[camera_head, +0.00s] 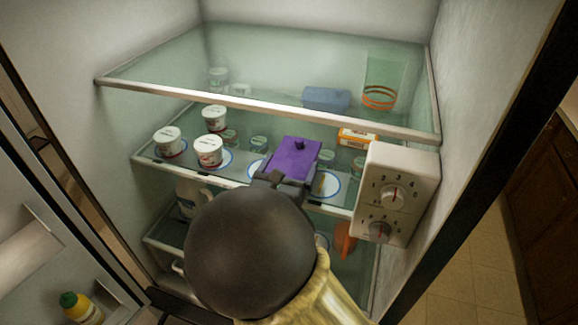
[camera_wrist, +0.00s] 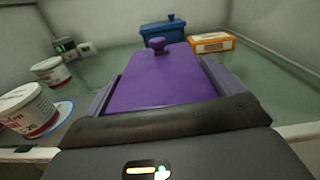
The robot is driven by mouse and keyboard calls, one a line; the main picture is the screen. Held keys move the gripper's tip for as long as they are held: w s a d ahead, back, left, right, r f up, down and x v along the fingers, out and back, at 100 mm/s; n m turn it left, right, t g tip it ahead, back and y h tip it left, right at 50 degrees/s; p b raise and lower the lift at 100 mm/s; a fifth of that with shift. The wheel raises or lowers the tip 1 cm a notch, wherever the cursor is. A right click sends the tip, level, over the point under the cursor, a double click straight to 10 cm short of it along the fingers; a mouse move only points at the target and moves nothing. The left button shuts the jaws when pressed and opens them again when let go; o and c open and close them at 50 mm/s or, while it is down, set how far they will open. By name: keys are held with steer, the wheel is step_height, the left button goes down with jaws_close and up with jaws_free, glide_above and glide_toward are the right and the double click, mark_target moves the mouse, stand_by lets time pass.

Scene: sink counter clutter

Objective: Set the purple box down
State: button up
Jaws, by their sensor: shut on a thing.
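The purple box (camera_head: 290,158) has a flat lid with a small knob and is at the front of the fridge's middle glass shelf (camera_head: 150,157). In the wrist view the purple box (camera_wrist: 158,78) fills the middle, with its knob toward the far end. My gripper (camera_head: 285,180) is shut on the box, with a finger on each long side in the wrist view (camera_wrist: 158,90). The box's underside is hidden, so I cannot tell whether it touches the shelf. My arm hides part of the shelf's front edge.
White tubs (camera_head: 208,150) stand left of the box, some on plates. An orange-and-white carton (camera_wrist: 212,42) and a blue lidded box (camera_wrist: 165,32) are behind it. A control panel (camera_head: 397,193) with two dials is close on the right. The upper shelf's front rail (camera_head: 270,112) runs above.

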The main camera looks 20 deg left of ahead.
steer(key=o, duration=0.7)
steer(key=shift+s, duration=0.15)
steer(key=shift+r, duration=0.1)
steer(key=shift+a, duration=0.15)
steer(key=s+b, duration=0.1)
steer(key=s, duration=0.3)
steer(key=s+d+b, duration=0.1)
steer(key=s+b, duration=0.1)
steer(key=s, duration=0.2)
steer(key=s+b, duration=0.1)
steer(key=s, duration=0.3)
steer(key=shift+d, duration=0.25)
steer(key=shift+w, duration=0.1)
